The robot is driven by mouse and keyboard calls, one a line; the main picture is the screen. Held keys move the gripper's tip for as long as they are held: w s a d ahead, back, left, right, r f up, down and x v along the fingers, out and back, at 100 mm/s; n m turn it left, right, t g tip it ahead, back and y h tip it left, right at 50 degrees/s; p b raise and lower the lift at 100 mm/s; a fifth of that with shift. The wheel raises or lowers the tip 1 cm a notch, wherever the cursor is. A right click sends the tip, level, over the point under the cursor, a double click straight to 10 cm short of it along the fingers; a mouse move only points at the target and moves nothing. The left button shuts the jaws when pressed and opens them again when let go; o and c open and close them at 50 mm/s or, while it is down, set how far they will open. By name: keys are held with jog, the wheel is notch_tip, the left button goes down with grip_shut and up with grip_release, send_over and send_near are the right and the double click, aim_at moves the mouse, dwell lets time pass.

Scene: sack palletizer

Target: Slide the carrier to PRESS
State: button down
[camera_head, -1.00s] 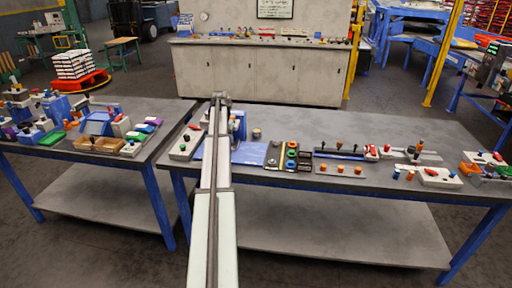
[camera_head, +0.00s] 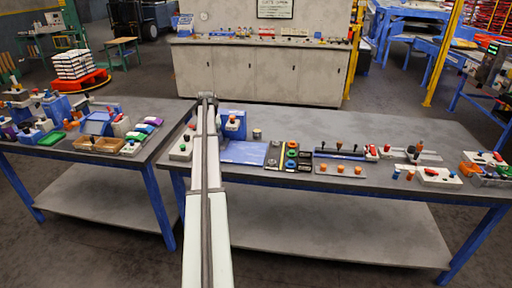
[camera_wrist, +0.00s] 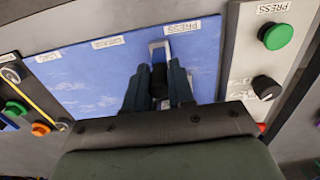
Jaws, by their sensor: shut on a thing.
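In the wrist view a blue plate (camera_wrist: 90,85) carries three white labels, upside down. The PRESS label (camera_wrist: 182,28) is at its right end, the one at the left seems to read LOAD (camera_wrist: 47,57), and the middle one (camera_wrist: 107,43) is hard to read. My gripper (camera_wrist: 159,78) is shut on the dark knob of the carrier, whose pale metal bracket (camera_wrist: 152,45) shows just beyond the fingers. The bracket lies just left of and below the PRESS label. In the head view the blue plate (camera_head: 243,153) is right of my arm, which hides my gripper.
In the wrist view a grey panel right of the plate has another PRESS label (camera_wrist: 273,7), a green button (camera_wrist: 275,36) and a black knob (camera_wrist: 265,88). Coloured buttons (camera_wrist: 15,108) lie at the left. In the head view a blue machine (camera_head: 235,125) stands behind the plate.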

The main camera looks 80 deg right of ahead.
jog(key=shift+w, duration=1.8)
jog(key=c, duration=0.8)
grip_release()
jog(key=shift+r, duration=0.25)
jog(key=shift+r, duration=1.95)
jog(key=shift+r, duration=0.15)
